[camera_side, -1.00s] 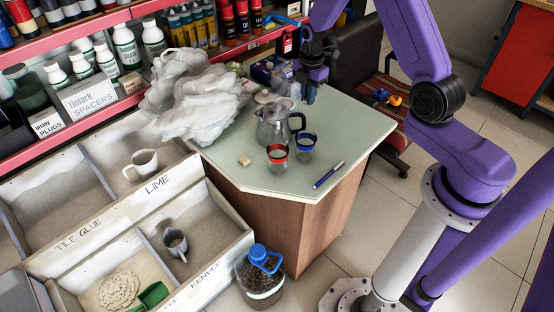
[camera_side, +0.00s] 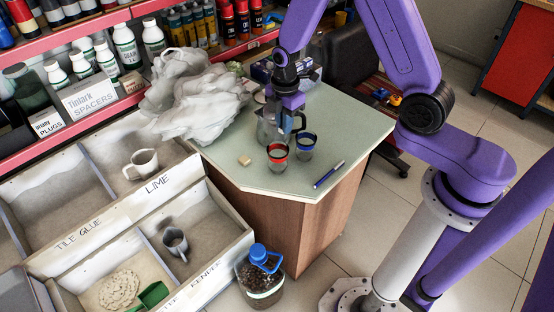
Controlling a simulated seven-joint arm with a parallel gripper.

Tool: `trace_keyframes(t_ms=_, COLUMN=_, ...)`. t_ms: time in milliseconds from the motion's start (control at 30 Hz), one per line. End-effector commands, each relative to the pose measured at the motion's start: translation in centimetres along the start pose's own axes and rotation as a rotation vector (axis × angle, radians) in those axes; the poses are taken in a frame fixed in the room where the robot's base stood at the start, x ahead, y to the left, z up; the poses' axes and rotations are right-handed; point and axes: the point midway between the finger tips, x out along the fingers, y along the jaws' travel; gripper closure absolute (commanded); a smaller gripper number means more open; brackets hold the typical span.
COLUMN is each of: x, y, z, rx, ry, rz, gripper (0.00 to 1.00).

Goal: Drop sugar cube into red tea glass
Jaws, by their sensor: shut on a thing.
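The red tea glass (camera_side: 277,158), a dark glass with a red rim, stands on the pale green table top. A similar blue-rimmed glass (camera_side: 306,147) stands just right of it. My gripper (camera_side: 288,128) points down, a little above and behind the two glasses in the picture, overlapping the right side of the metal teapot (camera_side: 266,124). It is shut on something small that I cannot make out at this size. A small beige cube (camera_side: 244,160) lies on the table left of the red glass; I cannot tell whether it is sugar.
A blue pen (camera_side: 328,174) lies near the table's (camera_side: 230,178) right edge. A crumpled pale plastic bag (camera_side: 195,100) lies at the back left. The front of the table is clear. A jar with a blue lid (camera_side: 261,277) stands on the floor in front.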

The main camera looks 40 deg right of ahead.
Motion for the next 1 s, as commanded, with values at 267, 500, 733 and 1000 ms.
trace_keyframes(t_ms=267, x=3.1, y=0.0, z=0.1, rx=0.001, ry=0.000, rz=-0.004, gripper=1.00)
trace_keyframes(t_ms=500, x=4.9, y=0.0, z=0.1, rx=0.001, ry=0.000, rz=-0.002, gripper=1.00)
trace_keyframes(t_ms=733, x=5.3, y=0.0, z=0.1, rx=0.000, ry=0.000, rz=0.000, gripper=1.00)
trace_keyframes(t_ms=1000, x=5.3, y=0.0, z=0.1, rx=0.000, ry=0.000, rz=0.000, gripper=0.57)
